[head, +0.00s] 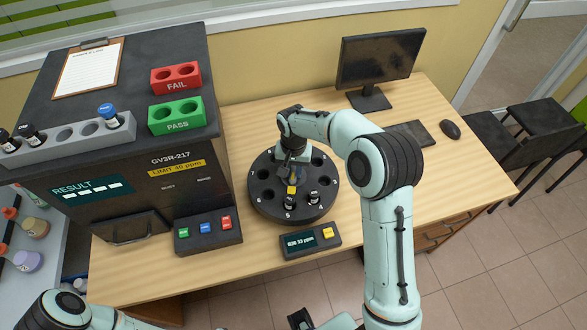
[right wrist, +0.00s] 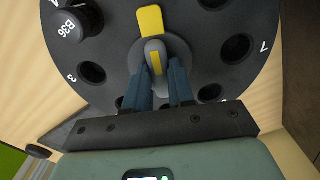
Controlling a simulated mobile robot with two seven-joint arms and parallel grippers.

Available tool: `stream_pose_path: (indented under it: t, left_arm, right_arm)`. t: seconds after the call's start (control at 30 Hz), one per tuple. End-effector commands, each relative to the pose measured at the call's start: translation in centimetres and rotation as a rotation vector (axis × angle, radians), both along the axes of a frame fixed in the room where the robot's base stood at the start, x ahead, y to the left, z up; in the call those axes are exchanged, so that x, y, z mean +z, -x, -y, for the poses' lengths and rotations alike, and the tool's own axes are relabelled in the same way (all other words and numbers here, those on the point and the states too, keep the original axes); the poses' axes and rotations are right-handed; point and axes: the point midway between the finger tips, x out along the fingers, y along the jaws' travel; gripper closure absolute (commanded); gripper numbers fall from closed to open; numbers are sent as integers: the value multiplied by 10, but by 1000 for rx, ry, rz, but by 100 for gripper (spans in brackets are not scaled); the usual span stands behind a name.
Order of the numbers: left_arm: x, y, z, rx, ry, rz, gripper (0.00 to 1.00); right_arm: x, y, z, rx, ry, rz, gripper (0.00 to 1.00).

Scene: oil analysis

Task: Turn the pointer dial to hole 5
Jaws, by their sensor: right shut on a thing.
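The black round dial (head: 262,208) lies on the table, with numbered holes around its rim. My right gripper (head: 291,172) is over the dial's centre. In the right wrist view its fingers (right wrist: 160,88) are shut on the grey knob of the pointer (right wrist: 152,48).
A small display box (head: 311,241) reading about 33 ppm stands in front of the dial. The black analyser (head: 130,185) with a button panel (head: 207,231) stands left. A monitor (head: 380,58), keyboard (head: 410,134) and mouse (head: 449,129) are at the back right. The table's right front is clear.

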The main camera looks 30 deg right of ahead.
Motion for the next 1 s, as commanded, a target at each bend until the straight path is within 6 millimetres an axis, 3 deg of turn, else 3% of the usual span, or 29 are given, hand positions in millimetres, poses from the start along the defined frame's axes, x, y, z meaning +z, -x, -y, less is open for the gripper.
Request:
stream_pose_path:
  t: [0.27, 0.3, 0.37, 0.73, 0.87, 1.0]
  left_arm:
    - [0, 0, 0, 0, 0, 0, 45]
    - [0, 0, 0, 0, 0, 0, 45]
    - [0, 0, 0, 0, 0, 0, 45]
    - [0, 0, 0, 0, 0, 0, 45]
    - [2, -1, 0, 0, 0, 1, 45]
    - [5, -3, 0, 0, 0, 3, 45]
  right_arm:
    - [1, 0, 0, 0, 0, 1, 100]
    - [1, 0, 0, 0, 0, 1, 70]
    - [1, 0, 0, 0, 0, 1, 51]
    - [5, 0, 0, 1, 0, 1, 51]
    - [22, -1, 0, 2, 0, 5, 51]
    - [53, -1, 0, 1, 0, 6, 51]
